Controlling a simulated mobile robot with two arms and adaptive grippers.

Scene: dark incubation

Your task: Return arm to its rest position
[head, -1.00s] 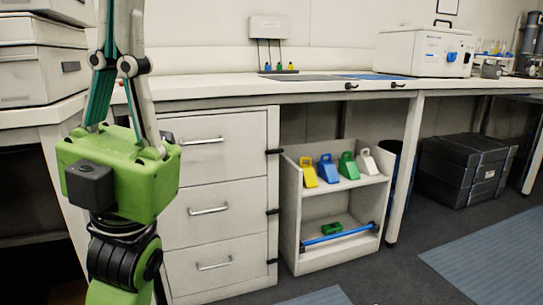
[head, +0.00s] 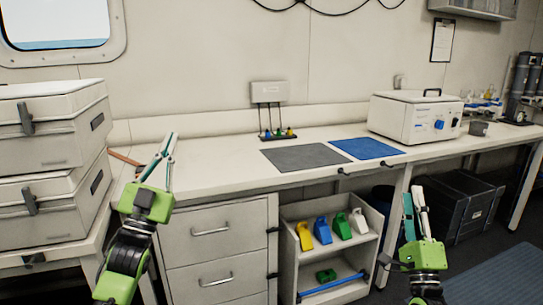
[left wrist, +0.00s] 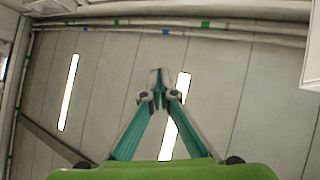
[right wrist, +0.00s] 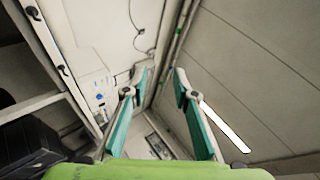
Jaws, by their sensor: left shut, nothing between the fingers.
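My left gripper (head: 169,142) stands upright at the left of the head view, in front of the bench and near the stacked boxes. Its fingers point up and, in the left wrist view (left wrist: 158,75), meet at the tips with nothing between them. My right gripper (head: 413,195) stands upright at the right, in front of the bench's front edge. In the right wrist view (right wrist: 160,75) its fingers are apart and empty.
The bench (head: 220,160) carries a grey mat (head: 305,156), a blue mat (head: 367,148) and a white incubator box (head: 415,115). Below are drawers (head: 215,250) and a shelf cart (head: 350,262) with coloured pieces. Stacked boxes (head: 50,125) stand left, a black crate (head: 460,205) right.

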